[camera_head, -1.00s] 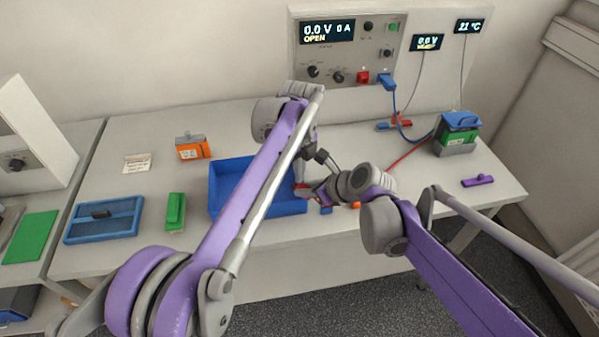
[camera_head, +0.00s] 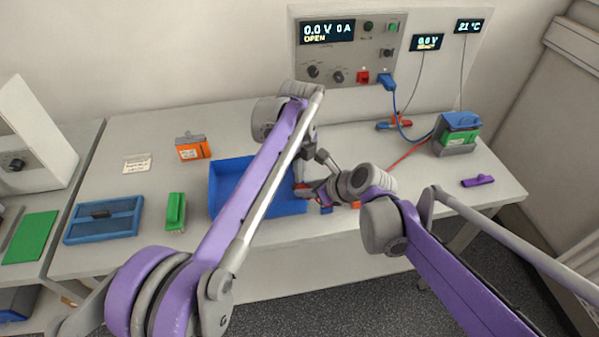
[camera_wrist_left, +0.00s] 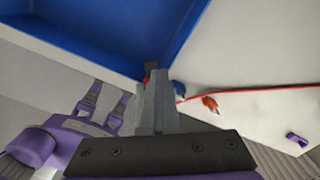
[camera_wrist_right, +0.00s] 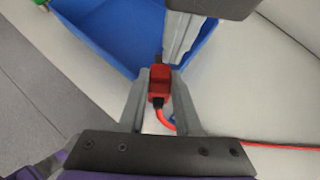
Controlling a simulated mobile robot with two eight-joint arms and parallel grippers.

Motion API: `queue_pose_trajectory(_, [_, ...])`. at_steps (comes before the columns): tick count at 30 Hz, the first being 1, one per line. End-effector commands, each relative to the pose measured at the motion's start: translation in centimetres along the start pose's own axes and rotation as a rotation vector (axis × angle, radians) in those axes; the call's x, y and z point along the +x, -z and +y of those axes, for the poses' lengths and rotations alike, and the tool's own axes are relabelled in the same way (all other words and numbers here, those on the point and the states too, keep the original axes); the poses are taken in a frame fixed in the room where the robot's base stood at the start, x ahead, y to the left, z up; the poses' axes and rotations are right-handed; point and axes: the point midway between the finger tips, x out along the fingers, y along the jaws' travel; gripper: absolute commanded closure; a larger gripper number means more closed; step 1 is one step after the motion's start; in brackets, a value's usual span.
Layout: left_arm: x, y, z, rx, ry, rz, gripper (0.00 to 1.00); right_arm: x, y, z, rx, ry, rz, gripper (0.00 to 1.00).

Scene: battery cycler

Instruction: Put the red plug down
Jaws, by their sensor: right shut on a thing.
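The red plug (camera_wrist_right: 159,84) is between the fingertips of my right gripper (camera_wrist_right: 159,90), which is shut on it. Its red cable runs down from it and off to the right. In the head view, my right gripper (camera_head: 308,191) is at the right side of the blue bin, with the plug mostly hidden there. My left gripper (camera_wrist_left: 155,80) looks shut, its fingers close together. Its fingertips are close to the plug, with a bit of red and a dark tip showing beside them; I cannot tell whether they touch it.
The blue bin (camera_head: 228,178) is partly hidden behind my left arm. A blue plug (camera_wrist_left: 180,90) and an orange piece (camera_wrist_left: 210,103) lie near the grippers. The cycler (camera_head: 347,60) stands at the back, a battery (camera_head: 458,135) at the right.

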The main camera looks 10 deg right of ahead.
Motion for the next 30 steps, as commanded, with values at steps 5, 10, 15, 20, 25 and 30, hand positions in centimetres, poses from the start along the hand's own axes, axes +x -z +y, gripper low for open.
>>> queue_pose_trajectory(5, [0.0, 0.0, 0.0, 0.000, 0.000, 0.000, 0.74, 0.0, 0.0, 0.0, 0.000, 0.000, 0.000, 0.99])
queue_pose_trajectory(10, [0.0, 0.0, 0.0, 0.000, 0.000, 0.000, 0.44, 0.0, 0.0, 0.0, 0.000, 0.000, 0.000, 0.99])
queue_pose_trajectory(15, [0.0, 0.0, 0.0, 0.000, 0.000, 0.000, 0.44, 0.0, 0.0, 0.0, 0.000, 0.000, 0.000, 0.99])
queue_pose_trajectory(20, [-0.2, 0.0, 0.0, 0.000, 0.000, 0.000, 0.44, 0.0, 0.0, 0.0, 0.000, 0.000, 0.000, 0.99])
queue_pose_trajectory(25, [-1.7, 0.0, 0.0, 0.000, 0.000, 0.000, 0.44, 0.0, 0.0, 0.0, 0.000, 0.000, 0.000, 0.99])
queue_pose_trajectory(30, [-4.9, 0.0, 0.0, 0.000, 0.000, 0.000, 0.44, 0.0, 0.0, 0.0, 0.000, 0.000, 0.000, 0.99])
